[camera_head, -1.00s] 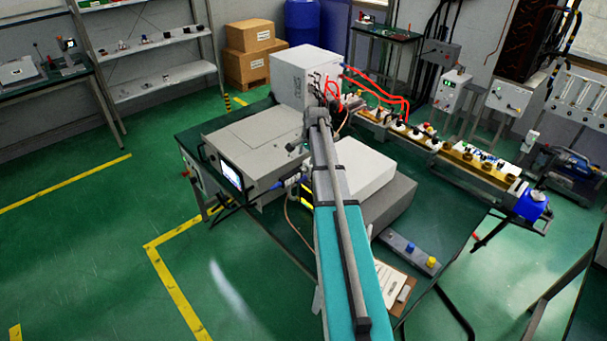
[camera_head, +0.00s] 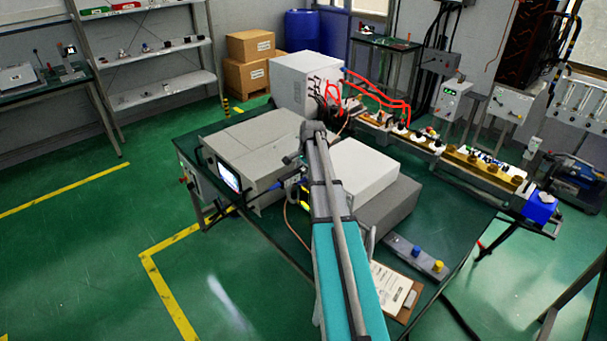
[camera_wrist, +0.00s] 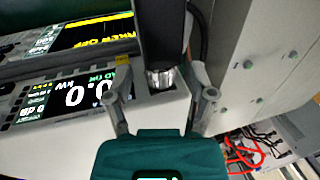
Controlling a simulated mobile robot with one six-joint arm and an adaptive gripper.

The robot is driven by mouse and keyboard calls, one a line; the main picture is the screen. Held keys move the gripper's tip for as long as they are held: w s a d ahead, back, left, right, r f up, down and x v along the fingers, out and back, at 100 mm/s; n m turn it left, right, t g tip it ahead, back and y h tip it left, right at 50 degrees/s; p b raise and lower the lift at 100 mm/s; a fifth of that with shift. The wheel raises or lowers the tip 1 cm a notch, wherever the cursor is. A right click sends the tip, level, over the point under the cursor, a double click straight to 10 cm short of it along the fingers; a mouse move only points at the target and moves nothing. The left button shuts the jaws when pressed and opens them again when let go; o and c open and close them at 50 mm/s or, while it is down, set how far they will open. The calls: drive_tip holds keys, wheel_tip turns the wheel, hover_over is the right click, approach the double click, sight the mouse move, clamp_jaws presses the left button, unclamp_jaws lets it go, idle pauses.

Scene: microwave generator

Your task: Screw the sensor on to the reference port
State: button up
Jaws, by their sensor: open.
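My gripper (camera_wrist: 160,72) is open, with its two grey fingers apart on either side of a silver, ribbed connector end (camera_wrist: 160,78). This connector sits at the end of a dark block (camera_wrist: 162,30) that enters from the top of the wrist view. It looks like the sensor, but I cannot tell for sure. I see no clear contact between the fingers and it. A light instrument panel with a black display (camera_wrist: 72,95) lies left of the fingers, its digits upside down. I cannot make out the reference port. In the head view the arm hides the gripper's working area.
In the wrist view a pale panel with small knobs (camera_wrist: 262,60) stands close on the right, with red cables (camera_wrist: 242,152) below it.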

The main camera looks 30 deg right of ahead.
drive_tip(key=shift+f, duration=0.15)
clamp_jaws()
idle(0.4)
